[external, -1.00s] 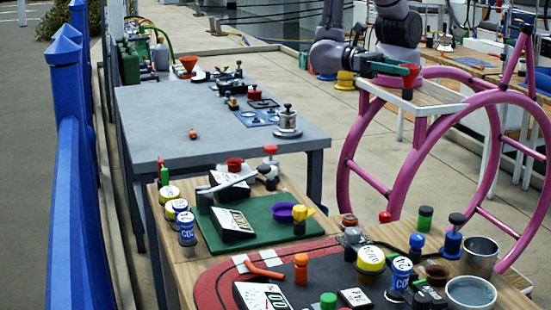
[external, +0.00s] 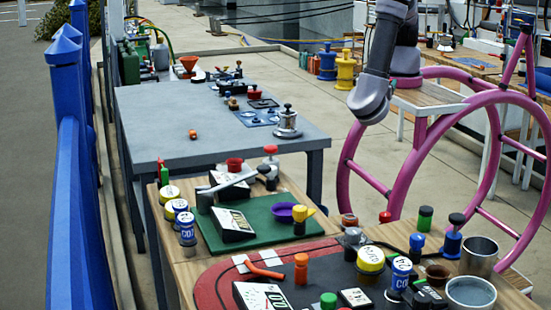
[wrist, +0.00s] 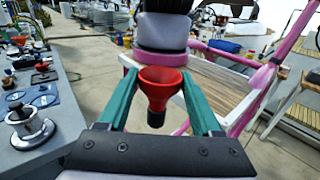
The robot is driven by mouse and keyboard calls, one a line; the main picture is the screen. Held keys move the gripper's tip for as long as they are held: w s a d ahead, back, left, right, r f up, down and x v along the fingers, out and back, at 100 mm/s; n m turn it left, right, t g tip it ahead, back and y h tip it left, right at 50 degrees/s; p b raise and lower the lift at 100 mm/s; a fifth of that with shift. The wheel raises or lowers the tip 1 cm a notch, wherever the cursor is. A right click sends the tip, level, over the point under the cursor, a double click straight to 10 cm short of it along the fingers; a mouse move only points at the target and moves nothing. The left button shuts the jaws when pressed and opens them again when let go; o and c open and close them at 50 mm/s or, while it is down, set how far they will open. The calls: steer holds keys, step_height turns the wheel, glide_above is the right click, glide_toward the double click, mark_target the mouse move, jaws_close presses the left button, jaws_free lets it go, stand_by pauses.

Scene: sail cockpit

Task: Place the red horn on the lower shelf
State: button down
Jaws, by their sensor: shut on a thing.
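The red horn (wrist: 159,97), with a flared red bell and a dark lower end, is between the green fingers of my gripper (wrist: 161,80) in the wrist view. The fingers are shut on it. In the external view my gripper and the horn are hidden behind my arm. The pink round-framed shelf unit stands at right in the external view (external: 351,165). Its slatted wooden upper shelf (external: 432,94) also shows beyond the horn in the wrist view (wrist: 222,84). I cannot make out the lower shelf clearly; the front table and frame cover that area.
A crowded wooden front table (external: 396,234) holds several bottles and cups. Blue posts (external: 66,200) line the left. Bare paving lies between grey table and shelf unit.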

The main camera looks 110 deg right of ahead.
steer(key=w+d+r+n+t, duration=0.1)
steer(key=w+r+n+t, duration=0.4)
steer(key=w+n+t, duration=0.45)
steer(key=w+d+r+n+t, duration=0.1)
steer(key=w+r+n+t, duration=0.4)
steer(key=t, duration=0.8)
steer(key=w+a+r+n+t+y, duration=0.1)
steer(key=a+r+n+t+y, duration=0.3)
steer(key=a+r+n+y, duration=0.35)
steer(key=w+a+r+n+t+y, duration=0.25)
steer(key=a+r+n+y, duration=0.2)
steer(key=a+y, duration=0.5)
steer(key=f, duration=1.8)
steer(key=f+h, duration=0.1)
steer(key=f, duration=1.7)
steer(key=s+a+f+h, duration=0.1)
steer(key=f, duration=1.7)
steer(key=shift+f+t, duration=0.3)
steer(key=shift+f, duration=0.05)
steer(key=shift+f+n, duration=0.1)
steer(key=shift+n, duration=0.15)
steer(key=shift+c, duration=0.3)
jaws_free()
